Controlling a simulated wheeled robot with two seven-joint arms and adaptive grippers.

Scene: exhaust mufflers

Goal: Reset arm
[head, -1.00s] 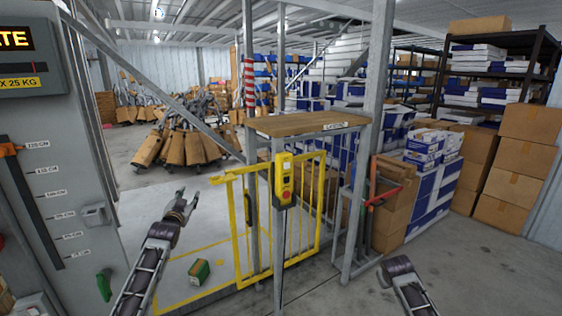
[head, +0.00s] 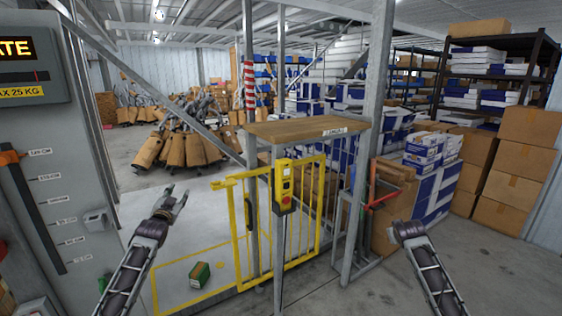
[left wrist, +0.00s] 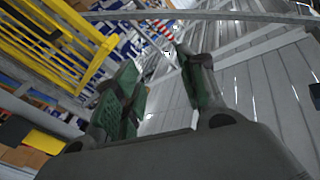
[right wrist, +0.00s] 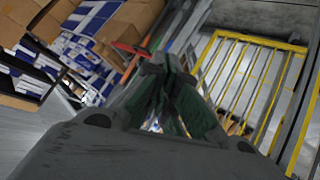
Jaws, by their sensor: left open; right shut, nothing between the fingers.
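My left gripper (head: 168,204) is raised over the grey platform, left of the yellow gate, in the head view. In the left wrist view its two green-padded fingers (left wrist: 160,85) are apart with nothing between them. My right arm comes in at the lower right of the head view, and its gripper is hard to make out there. In the right wrist view the right gripper's fingers (right wrist: 170,85) are together and hold nothing. A small green and brown box (head: 199,274) lies on the platform floor below and right of the left gripper.
A yellow gate (head: 237,222) with a yellow control box (head: 284,186) stands ahead between the arms. A wooden shelf top (head: 300,130) sits above it. A grey measuring column (head: 75,190) is close on the left. Stacked cartons (head: 520,165) fill the right; floor before them is clear.

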